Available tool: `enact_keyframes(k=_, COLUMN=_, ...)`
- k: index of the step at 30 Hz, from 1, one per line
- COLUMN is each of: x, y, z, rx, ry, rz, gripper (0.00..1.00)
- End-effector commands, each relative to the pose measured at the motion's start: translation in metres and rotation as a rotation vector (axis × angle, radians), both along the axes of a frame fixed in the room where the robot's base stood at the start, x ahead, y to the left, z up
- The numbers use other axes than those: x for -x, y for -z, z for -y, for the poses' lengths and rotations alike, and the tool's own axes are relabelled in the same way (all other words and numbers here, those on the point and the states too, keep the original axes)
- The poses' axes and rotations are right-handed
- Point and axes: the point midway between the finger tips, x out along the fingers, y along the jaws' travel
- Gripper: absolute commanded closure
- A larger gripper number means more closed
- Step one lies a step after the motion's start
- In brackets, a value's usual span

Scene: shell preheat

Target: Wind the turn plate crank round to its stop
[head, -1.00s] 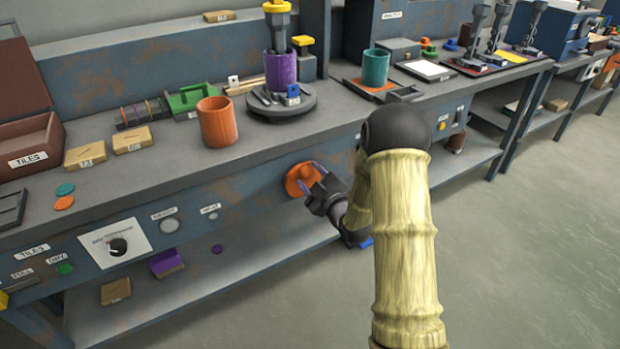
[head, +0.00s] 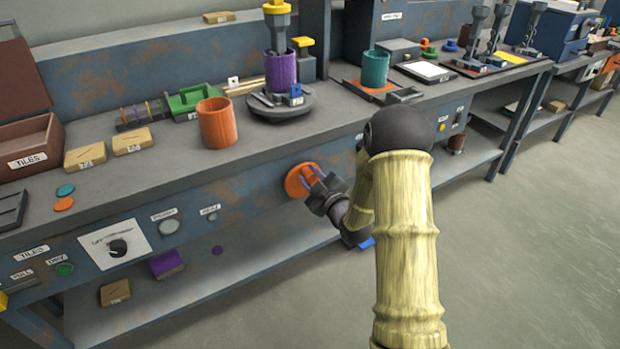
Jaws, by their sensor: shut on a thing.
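The orange turn plate crank (head: 298,182) is a round knob on the front panel of the bench, below the worktop. My gripper (head: 317,181) reaches it from the right and is shut on it. The fingers cover the crank's right part, so its grip is partly hidden. Above it on the worktop is the dark round turn plate (head: 281,113). It carries a purple cylinder (head: 280,72) and a small blue block (head: 296,90) near its rim. A grey post with a yellow top stands over the cylinder.
An orange cup (head: 216,123) stands left of the turn plate, and a teal cup (head: 375,68) stands to its right. A black dial (head: 118,247) is on the panel at left. A lower shelf holds a purple box (head: 166,264). The floor at right is clear.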

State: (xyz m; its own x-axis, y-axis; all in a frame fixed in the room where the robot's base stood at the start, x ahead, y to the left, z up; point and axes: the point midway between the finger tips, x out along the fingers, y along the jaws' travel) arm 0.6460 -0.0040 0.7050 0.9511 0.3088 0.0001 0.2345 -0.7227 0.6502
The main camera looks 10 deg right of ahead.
Motion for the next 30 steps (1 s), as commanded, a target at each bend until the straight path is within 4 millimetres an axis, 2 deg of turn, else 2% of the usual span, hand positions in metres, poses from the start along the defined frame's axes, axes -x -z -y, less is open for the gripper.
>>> enact_keyframes(k=11, x=-0.003, y=0.003, z=0.011, rx=-0.253, ry=0.001, rz=-0.083, gripper=0.95)
enact_keyframes(k=30, x=-0.008, y=0.018, z=0.029, rx=-0.83, ry=0.004, rz=-0.274, gripper=0.95)
